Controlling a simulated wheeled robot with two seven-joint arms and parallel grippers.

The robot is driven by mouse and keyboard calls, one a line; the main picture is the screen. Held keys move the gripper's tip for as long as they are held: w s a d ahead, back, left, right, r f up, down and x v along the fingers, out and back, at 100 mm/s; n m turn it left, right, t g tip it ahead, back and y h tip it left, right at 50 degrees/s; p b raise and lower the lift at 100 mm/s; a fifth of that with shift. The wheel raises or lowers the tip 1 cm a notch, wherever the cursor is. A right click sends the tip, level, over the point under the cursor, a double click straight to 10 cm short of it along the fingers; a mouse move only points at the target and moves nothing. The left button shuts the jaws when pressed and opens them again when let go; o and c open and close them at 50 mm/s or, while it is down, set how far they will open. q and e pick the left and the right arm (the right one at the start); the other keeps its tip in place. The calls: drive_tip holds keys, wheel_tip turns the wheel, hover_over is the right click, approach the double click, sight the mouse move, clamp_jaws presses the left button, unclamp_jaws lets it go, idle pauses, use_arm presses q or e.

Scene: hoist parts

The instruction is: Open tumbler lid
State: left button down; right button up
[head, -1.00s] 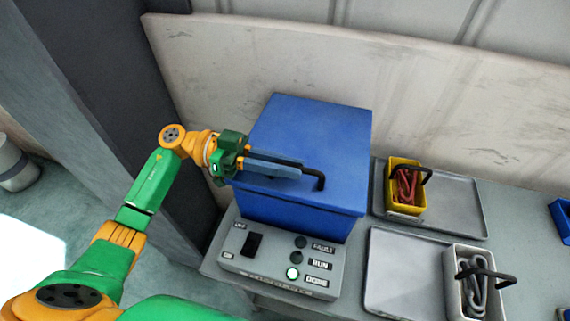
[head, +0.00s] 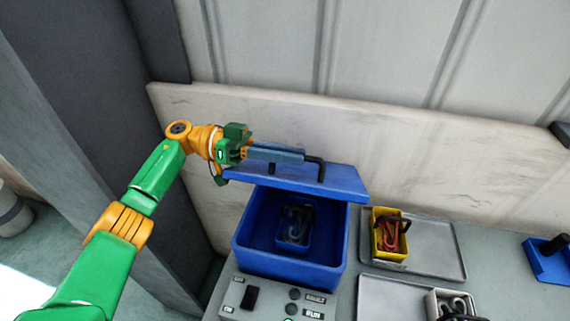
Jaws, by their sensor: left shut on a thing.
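The blue tumbler (head: 290,268) stands on the bench with its blue lid (head: 335,182) raised and tilted, hinged at the back. My left gripper (head: 298,156) is shut on the black lid handle (head: 318,163) at the lid's top. Inside the open tumbler is a smaller blue bin (head: 294,235) with dark hook-like parts in it. The grey control panel (head: 275,298) with a black switch and buttons is at the tumbler's front, cut off by the lower edge. My right gripper is not in view.
A yellow bin (head: 383,250) with red parts sits on a grey tray (head: 440,252) right of the tumbler. A light grey bin (head: 436,302) is on a nearer tray (head: 385,295). A blue bin (head: 548,262) is at far right. A wall panel (head: 420,150) stands behind.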

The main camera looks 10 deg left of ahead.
sight(258, 167)
use_arm(q)
drive_tip(key=shift+w+r, duration=0.15)
drive_tip(key=shift+r, duration=0.05)
drive_tip(key=c, duration=0.9)
unclamp_jaws()
drive_tip(key=shift+w+f, duration=0.1)
drive_tip(key=shift+w, duration=0.05)
drive_tip(key=a+b, duration=0.1)
drive_tip(key=a, duration=0.1)
drive_tip(key=a+b, duration=0.4)
drive_tip(key=shift+w+a+f, duration=0.1)
drive_tip(key=shift+f, duration=0.2)
drive_tip(key=shift+a+r+b, duration=0.2)
drive_tip(key=shift+a+b, duration=0.15)
drive_tip(key=shift+b, duration=0.15)
drive_tip(key=shift+r, duration=0.1)
